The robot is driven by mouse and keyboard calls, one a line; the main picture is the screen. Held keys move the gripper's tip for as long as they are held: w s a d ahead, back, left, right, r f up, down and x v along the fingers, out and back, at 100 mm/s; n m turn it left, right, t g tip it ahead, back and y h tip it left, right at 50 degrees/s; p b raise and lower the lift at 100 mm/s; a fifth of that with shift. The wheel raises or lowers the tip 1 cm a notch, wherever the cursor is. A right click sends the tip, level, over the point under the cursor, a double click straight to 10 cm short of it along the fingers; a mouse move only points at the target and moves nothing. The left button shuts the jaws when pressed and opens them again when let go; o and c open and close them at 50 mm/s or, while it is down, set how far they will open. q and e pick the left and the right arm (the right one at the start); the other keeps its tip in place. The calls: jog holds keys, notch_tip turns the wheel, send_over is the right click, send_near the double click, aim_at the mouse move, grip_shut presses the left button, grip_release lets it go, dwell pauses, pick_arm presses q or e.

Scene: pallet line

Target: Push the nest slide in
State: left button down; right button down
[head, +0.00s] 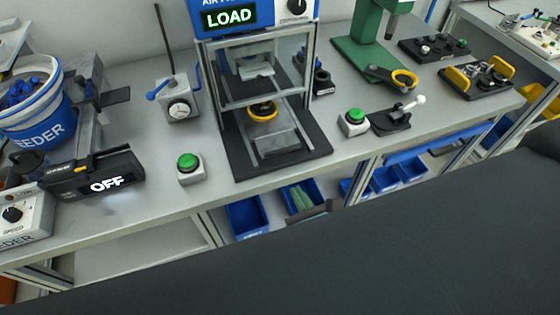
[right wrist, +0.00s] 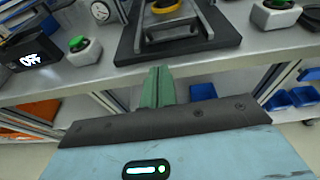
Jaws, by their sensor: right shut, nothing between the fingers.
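The nest slide (head: 278,141) is a grey plate between two rails on the black base of the press (head: 232,150). A round nest with a yellow ring (head: 262,110) sits behind the plate, at the open front of the clear guard. The slide's front also shows at the top of the right wrist view (right wrist: 172,29). My right gripper (head: 298,199) has green fingers held together, empty. It is in front of the bench edge, apart from the slide; the fingers point toward the press in the right wrist view (right wrist: 158,86). My left gripper is not in view.
The press display (head: 230,17) reads LOAD. Green buttons stand left (head: 190,168) and right (head: 354,122) of the press. A gauge box (head: 178,101) is at left, and a lever fixture (head: 396,117) at right. Blue bins (head: 246,217) are below the bench.

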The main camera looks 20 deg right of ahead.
jog(key=x, duration=1.3)
jog(key=shift+w+d+r, duration=0.15)
jog(key=shift+d+r, duration=0.05)
jog(key=shift+d, duration=0.05)
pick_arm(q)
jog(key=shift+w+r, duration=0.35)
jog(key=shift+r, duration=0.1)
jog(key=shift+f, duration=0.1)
pick_arm(e)
jog(key=shift+w, duration=0.1)
